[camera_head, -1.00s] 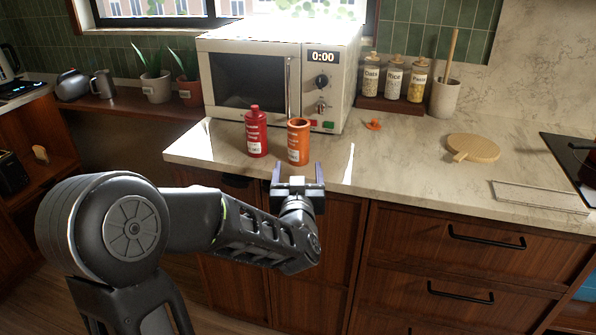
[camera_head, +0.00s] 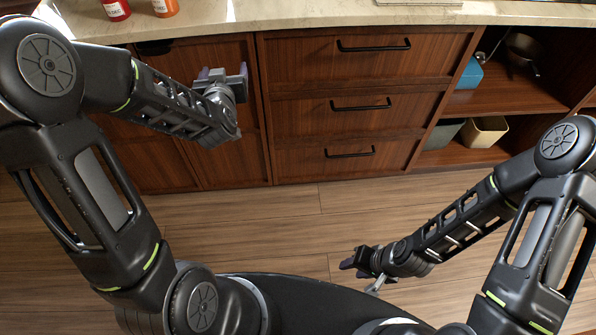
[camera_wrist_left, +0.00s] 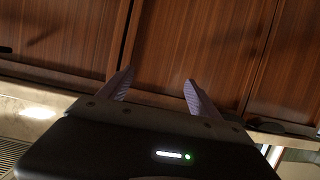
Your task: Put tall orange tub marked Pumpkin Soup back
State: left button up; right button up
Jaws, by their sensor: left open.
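The orange tub (camera_head: 165,7) stands on the counter, cut off by the top edge of the head view; only its base and part of a white label show, and its name cannot be read. My left gripper (camera_head: 222,75) is open and empty, in front of the cabinet fronts, right of and nearer than the tub, not touching it. In the left wrist view its two fingers (camera_wrist_left: 159,77) are spread with nothing between them. My right gripper (camera_head: 352,262) is low over the floor near my base; its opening cannot be made out.
A red bottle (camera_head: 117,9) stands close left of the tub. The pale counter (camera_head: 300,12) has its front edge just beyond my left gripper. Drawers with black handles (camera_head: 373,46) fill the middle. Open shelves (camera_head: 500,95) hold bins at right. The floor (camera_head: 290,215) is clear.

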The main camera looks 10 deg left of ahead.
pick_arm(q)
jog(key=s+d+f+m+g+h, duration=0.1)
jog(key=s+d+f+g+h, duration=0.1)
jog(key=s+d+f, duration=0.4)
jog(key=s+d+f+g+h, duration=0.15)
jog(key=d+f, duration=0.25)
jog(key=f, duration=0.5)
jog(key=s+d+f+m+g+h, duration=0.1)
jog(key=s+d+f+g+h, duration=0.2)
jog(key=d+f, duration=0.3)
jog(key=s+d+f+g+h, duration=0.1)
jog(key=s+d+f+g, duration=0.2)
jog(key=s, duration=0.6)
jog(key=s+d+f+g+h, duration=0.1)
jog(key=s+d+f+g, duration=0.2)
jog(key=s+d+f, duration=0.3)
jog(key=s+f, duration=0.1)
jog(key=s, duration=0.2)
jog(key=shift+s+d+f+m, duration=0.25)
jog(key=shift+s+d+m, duration=0.05)
jog(key=shift+s+d, duration=0.1)
jog(key=shift+w+h, duration=0.15)
jog(key=shift+h, duration=0.1)
